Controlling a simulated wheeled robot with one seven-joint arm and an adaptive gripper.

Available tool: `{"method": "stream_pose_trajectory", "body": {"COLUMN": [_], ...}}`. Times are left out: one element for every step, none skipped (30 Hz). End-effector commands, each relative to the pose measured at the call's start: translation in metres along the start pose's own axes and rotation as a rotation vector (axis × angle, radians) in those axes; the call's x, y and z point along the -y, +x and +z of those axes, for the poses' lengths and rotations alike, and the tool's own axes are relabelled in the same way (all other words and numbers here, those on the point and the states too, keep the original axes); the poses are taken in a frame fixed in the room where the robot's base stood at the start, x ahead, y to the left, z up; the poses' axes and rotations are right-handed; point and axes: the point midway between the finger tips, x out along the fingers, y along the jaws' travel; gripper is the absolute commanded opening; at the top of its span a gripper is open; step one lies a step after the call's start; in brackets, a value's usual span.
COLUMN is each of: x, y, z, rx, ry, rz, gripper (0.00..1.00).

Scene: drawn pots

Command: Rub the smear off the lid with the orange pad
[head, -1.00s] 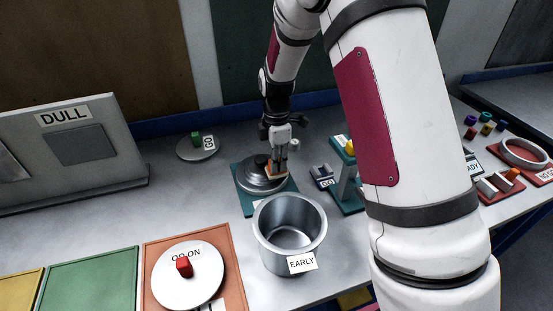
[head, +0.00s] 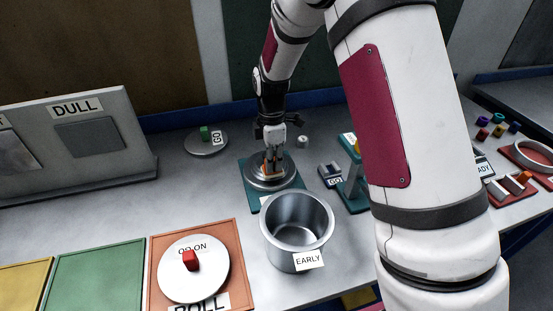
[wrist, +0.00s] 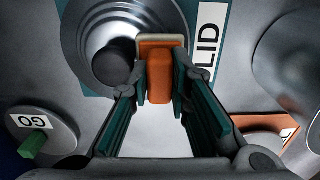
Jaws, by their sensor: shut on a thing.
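The orange pad (wrist: 158,75) is held between the two fingers of my gripper (wrist: 160,88), and it also shows in the head view (head: 266,170). My gripper (head: 271,168) points down over the grey round lid (head: 289,179). In the wrist view the lid (wrist: 85,38) has stepped rings and a dark round knob, and the pad overlaps its edge beside the knob. I cannot tell whether the pad touches the lid. The lid lies on a teal mat (head: 250,190) with a label partly reading "LID". No smear can be made out.
An open metal pot (head: 297,225) labelled EARLY stands just in front of the mat. A teal stand (head: 352,190) is to the right. A disc with a green knob (head: 206,140) lies behind left. A white lid with a red knob (head: 190,275) lies on an orange board.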

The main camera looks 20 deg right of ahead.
Motion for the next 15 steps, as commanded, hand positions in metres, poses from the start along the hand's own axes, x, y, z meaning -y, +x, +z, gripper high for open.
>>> {"method": "stream_pose_trajectory", "body": {"x": [0.000,0.000,0.000,0.000,0.000,0.000,0.000,0.000,0.000,0.000,0.000,0.000,0.000,0.000,0.000], "y": [0.000,0.000,0.001,0.001,0.001,0.001,0.002,0.002,0.002,0.002,0.002,0.002,0.002,0.001,0.001], "z": [-0.004,-0.006,-0.009,-0.011,-0.014,-0.017,-0.019,-0.022,-0.025,-0.026,-0.028,-0.029,-0.029,-0.029,-0.029], "rx": [-0.001,-0.001,-0.001,-0.001,-0.001,-0.001,-0.001,-0.001,0.000,0.000,0.000,0.000,-0.001,-0.001,-0.001], "ry": [-0.002,-0.002,-0.001,-0.002,-0.002,-0.002,-0.002,-0.002,-0.003,-0.002,-0.002,-0.001,0.000,0.000,0.000], "rz": [0.000,0.000,0.000,0.001,0.001,0.001,0.001,0.001,0.000,0.000,0.000,0.000,0.000,0.001,0.000], "gripper": [0.00,0.00,0.00,0.00,0.00,0.00,0.00,0.00,0.00,0.00,0.00,0.00,0.00,0.00,0.00]}}
